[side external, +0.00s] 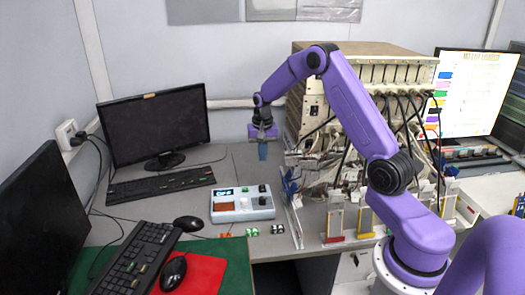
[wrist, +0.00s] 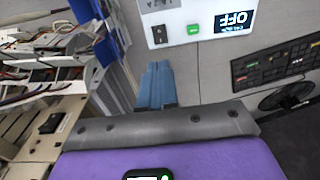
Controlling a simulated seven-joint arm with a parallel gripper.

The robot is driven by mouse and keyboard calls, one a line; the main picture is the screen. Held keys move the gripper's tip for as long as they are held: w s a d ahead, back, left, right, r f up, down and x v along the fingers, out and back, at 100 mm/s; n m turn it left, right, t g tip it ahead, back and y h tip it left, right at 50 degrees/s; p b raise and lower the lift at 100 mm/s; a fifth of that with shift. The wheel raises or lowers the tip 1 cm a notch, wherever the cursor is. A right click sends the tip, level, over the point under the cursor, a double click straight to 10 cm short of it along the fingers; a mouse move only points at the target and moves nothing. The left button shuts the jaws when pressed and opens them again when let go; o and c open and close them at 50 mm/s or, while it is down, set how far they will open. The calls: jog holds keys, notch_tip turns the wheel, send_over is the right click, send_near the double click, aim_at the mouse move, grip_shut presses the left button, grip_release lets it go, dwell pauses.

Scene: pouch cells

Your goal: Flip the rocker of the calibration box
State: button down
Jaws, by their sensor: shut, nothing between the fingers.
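The calibration box (side external: 242,214) is a light grey case lying on the desk in the side view. Its edge (wrist: 213,8) shows at the top of the wrist view, with a lit display (wrist: 235,20) that reads OFF, upside down. A small green element (wrist: 193,29) sits beside the display, and a black switch that looks like the rocker (wrist: 160,34) sits beyond it. Which way the rocker is tipped is too small to tell. My gripper (side external: 263,152) is shut and empty, its blue fingers (wrist: 157,88) pointing down above the desk, behind and apart from the box.
An instrument rack (side external: 300,95) with many hanging cables stands right of my gripper. A monitor (side external: 155,122) and keyboard (side external: 160,184) are to the left. Small green and orange parts (side external: 252,232) lie in front of the box. Bare desk (side external: 235,165) lies behind the box.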

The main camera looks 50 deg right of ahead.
aim_at(262, 186)
jog(key=shift+r, duration=0.6)
jog(key=shift+s+r+t+h, duration=0.1)
jog(key=shift+t+h, duration=0.4)
jog(key=f, duration=0.4)
jog(key=w+f, duration=0.1)
jog(key=f, duration=0.4)
jog(key=d+f, duration=0.1)
jog(key=f, duration=0.4)
jog(key=shift+w+d, duration=0.1)
jog(key=shift+w, duration=0.1)
